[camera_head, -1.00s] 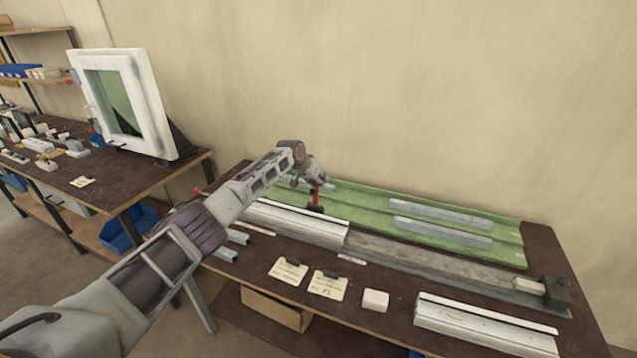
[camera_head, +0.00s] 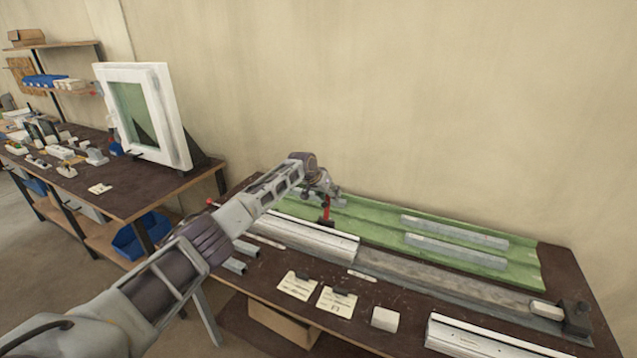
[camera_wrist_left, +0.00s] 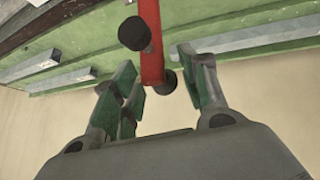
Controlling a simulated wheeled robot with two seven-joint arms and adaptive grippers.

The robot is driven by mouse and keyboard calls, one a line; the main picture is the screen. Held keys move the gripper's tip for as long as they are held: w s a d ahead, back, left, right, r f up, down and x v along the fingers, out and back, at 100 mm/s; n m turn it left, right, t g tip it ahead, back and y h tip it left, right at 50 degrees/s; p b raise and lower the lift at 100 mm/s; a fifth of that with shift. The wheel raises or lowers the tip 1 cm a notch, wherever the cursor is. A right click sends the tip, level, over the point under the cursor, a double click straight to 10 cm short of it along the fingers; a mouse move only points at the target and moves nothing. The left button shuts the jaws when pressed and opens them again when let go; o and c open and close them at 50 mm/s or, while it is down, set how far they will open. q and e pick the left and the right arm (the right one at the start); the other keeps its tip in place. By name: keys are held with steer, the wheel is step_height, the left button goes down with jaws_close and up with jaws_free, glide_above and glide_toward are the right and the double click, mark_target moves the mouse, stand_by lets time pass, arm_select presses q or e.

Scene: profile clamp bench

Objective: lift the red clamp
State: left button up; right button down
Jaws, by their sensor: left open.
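The red clamp (camera_head: 327,208) stands upright at the far side of the bench, by the far edge of the white profile (camera_head: 305,234). In the left wrist view, its red bar (camera_wrist_left: 151,45) with dark round ends reaches between the fingers of my left gripper (camera_wrist_left: 158,82). The fingers have green pads and are spread, with a gap visible on both sides of the bar. In the head view, my left gripper (camera_head: 326,187) is small and sits right above the clamp, partly covering its top. My right gripper is not in view.
A green sheet (camera_head: 385,225) with grey bars (camera_head: 453,231) lies along the back of the bench. A dark end stop (camera_head: 577,317) is at the right. Paper notes (camera_head: 300,285) and a white block (camera_head: 385,319) lie in front. A white window frame (camera_head: 181,135) stands on the left table.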

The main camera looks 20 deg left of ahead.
arm_select(q)
steer(key=v, duration=1.1)
stand_by(0.5)
steer(key=shift+a+r, duration=0.1)
steer(key=shift+a, duration=0.05)
stand_by(0.4)
